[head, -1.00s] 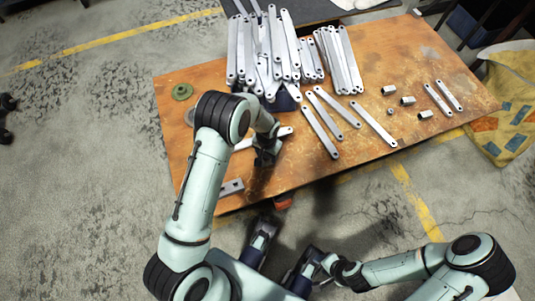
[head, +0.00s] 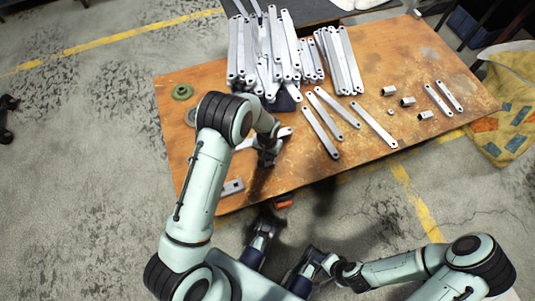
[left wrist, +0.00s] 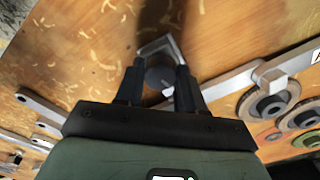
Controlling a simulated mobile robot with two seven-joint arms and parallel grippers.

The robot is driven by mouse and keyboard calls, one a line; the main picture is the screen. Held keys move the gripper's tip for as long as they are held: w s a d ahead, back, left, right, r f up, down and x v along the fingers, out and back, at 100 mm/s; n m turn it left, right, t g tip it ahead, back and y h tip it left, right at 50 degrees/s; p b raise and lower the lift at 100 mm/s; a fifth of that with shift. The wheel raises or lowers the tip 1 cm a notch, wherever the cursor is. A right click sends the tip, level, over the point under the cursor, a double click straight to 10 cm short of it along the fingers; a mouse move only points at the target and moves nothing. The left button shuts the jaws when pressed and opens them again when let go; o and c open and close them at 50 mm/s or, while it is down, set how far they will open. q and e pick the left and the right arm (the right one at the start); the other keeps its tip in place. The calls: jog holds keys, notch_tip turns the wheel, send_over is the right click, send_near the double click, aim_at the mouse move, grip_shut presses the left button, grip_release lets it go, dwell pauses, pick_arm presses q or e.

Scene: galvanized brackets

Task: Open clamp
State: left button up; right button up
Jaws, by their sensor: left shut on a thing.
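My left gripper (head: 267,158) is over the near left part of the wooden table, beside a pale metal piece (head: 284,132). In the left wrist view its two dark fingers (left wrist: 160,82) are shut on a grey rounded part, which I take to be the clamp (left wrist: 158,76). A bent metal end (left wrist: 160,46) shows just beyond the fingertips. My forearm and wrist hide most of this spot in the head view, so the clamp's own opening cannot be made out.
The table (head: 420,60) holds a big pile of flat brackets (head: 262,50), several loose brackets (head: 322,132), small metal blocks (head: 408,101) and a green disc (head: 182,91). A metal block (head: 232,187) lies near the front left edge.

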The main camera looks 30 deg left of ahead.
pick_arm(q)
jog(key=n+p, duration=0.1)
jog(key=n, duration=0.6)
jog(key=n+p, duration=0.1)
jog(key=n, duration=0.5)
jog(key=shift+r+n, duration=0.1)
jog(key=shift+n, duration=0.2)
jog(key=o, duration=0.9)
jog(key=shift+n, duration=0.3)
notch_tip(320, 180, up, 6)
jog(key=p, duration=0.5)
